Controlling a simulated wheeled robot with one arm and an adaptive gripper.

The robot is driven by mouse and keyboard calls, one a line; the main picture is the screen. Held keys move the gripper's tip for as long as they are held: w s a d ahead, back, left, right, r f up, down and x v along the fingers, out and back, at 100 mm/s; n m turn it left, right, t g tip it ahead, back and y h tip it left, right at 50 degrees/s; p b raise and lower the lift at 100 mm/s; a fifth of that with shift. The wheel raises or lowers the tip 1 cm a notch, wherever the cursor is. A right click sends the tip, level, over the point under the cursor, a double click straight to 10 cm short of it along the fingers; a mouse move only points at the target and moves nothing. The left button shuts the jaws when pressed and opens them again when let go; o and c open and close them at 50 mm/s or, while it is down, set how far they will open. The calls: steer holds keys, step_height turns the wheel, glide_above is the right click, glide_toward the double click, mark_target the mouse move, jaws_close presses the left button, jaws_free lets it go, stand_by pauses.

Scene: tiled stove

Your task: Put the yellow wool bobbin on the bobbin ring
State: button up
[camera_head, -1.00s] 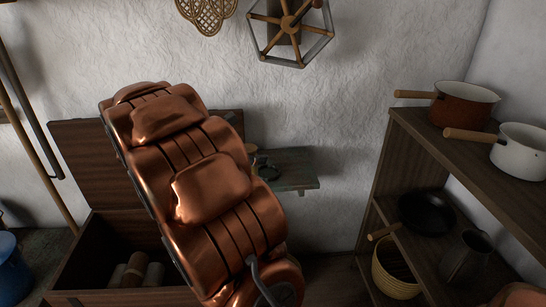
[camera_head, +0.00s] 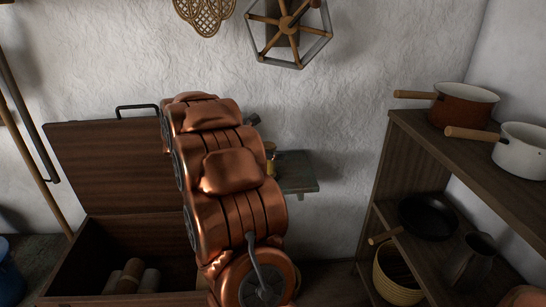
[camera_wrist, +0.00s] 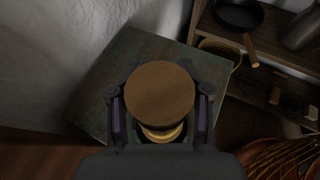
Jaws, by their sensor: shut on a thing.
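In the wrist view the bobbin (camera_wrist: 160,92) is seen end-on as a round tan wooden disc, with a narrow yellow band (camera_wrist: 165,133) showing below it. My gripper (camera_wrist: 160,115) is shut on it, with one dark finger on each side. Under it is a green-grey shelf (camera_wrist: 110,75), also in the head view (camera_head: 298,172). A dark curved edge beside the yellow band looks like the bobbin ring (camera_wrist: 137,133), mostly hidden by the bobbin. I cannot tell whether the bobbin touches it. In the head view my arm hides most of the gripper and the ring.
An open wooden chest (camera_head: 100,165) with rolls (camera_head: 132,270) inside stands left of my arm. A shelf unit (camera_head: 440,160) with pots, a pan and a basket (camera_head: 393,275) stands at the right. A wooden wheel (camera_head: 289,25) hangs above. The shelf's right end is clear.

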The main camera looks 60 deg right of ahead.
steer(key=shift+f, duration=0.15)
steer(key=o, duration=1.4)
steer(key=shift+a, duration=0.15)
steer(key=p+v, duration=0.2)
steer(key=v, duration=1)
steer(key=s+a+f+m+t+y, duration=0.1)
steer(key=s+a+f+m+y, duration=0.2)
steer(key=s+a, duration=0.4)
steer(key=s+a+f+m+t+y, duration=0.1)
steer(key=s+a+f+m+y, duration=0.2)
steer(key=a, duration=1.6)
steer(key=s+a+f+m+y, duration=0.3)
steer(key=s+a+m+y, duration=0.3)
steer(key=s+a, duration=0.5)
steer(key=shift+s+a+f+m+t, duration=0.4)
steer(key=shift+a+m, duration=0.1)
steer(key=shift+a, duration=0.55)
steer(key=shift+w+r, duration=0.1)
